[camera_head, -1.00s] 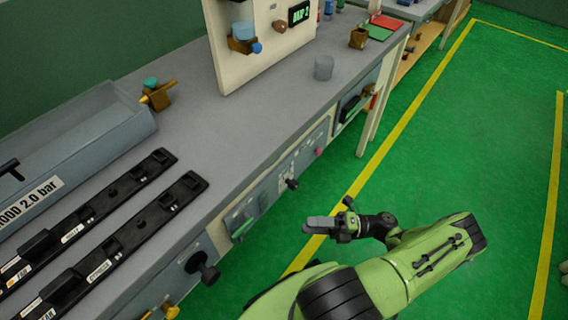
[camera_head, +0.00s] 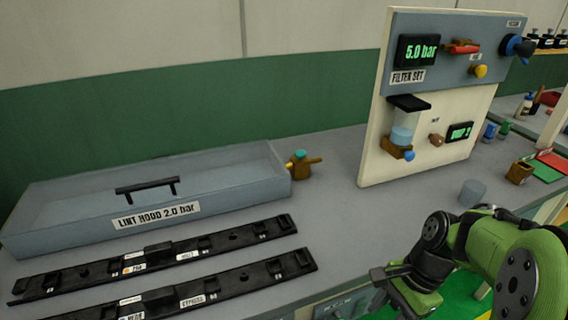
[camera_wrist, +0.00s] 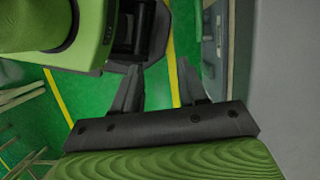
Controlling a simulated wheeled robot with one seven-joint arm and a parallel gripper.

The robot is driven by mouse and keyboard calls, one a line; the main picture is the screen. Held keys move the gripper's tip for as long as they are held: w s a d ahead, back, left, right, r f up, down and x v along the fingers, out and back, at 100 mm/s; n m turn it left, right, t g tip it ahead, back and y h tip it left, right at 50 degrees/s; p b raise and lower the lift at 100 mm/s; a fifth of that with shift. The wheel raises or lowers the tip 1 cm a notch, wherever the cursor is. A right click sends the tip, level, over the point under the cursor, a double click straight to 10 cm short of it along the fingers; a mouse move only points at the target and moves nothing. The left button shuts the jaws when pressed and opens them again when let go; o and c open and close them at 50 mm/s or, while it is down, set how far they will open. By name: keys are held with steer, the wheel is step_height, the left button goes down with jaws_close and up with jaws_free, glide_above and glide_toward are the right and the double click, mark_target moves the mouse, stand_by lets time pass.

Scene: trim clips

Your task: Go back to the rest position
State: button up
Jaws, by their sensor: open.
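My gripper (camera_head: 390,274) is at the lower right of the head view, in front of the bench's front edge. In the wrist view its two dark fingers (camera_wrist: 160,88) stand apart with nothing between them, so it is open and empty. Green floor with a yellow line shows behind the fingers. My green arm is folded beside it, and one of its links fills the upper left of the wrist view.
Green floor is partly visible at the lower right.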

steer(key=s+a+r+n+t+h, duration=0.25)
steer(key=s+r+n+t, duration=0.2)
steer(key=n, duration=0.25)
steer(key=s+a+r+n+t+h, duration=0.1)
steer(key=s+a+r+n+t, duration=0.25)
steer(key=r+n, duration=0.3)
step_height(320, 180, up, 14)
steer(key=g+p, duration=0.1)
steer(key=p, duration=1.3)
steer(key=shift+w+d, duration=0.15)
steer(key=shift+d, duration=0.15)
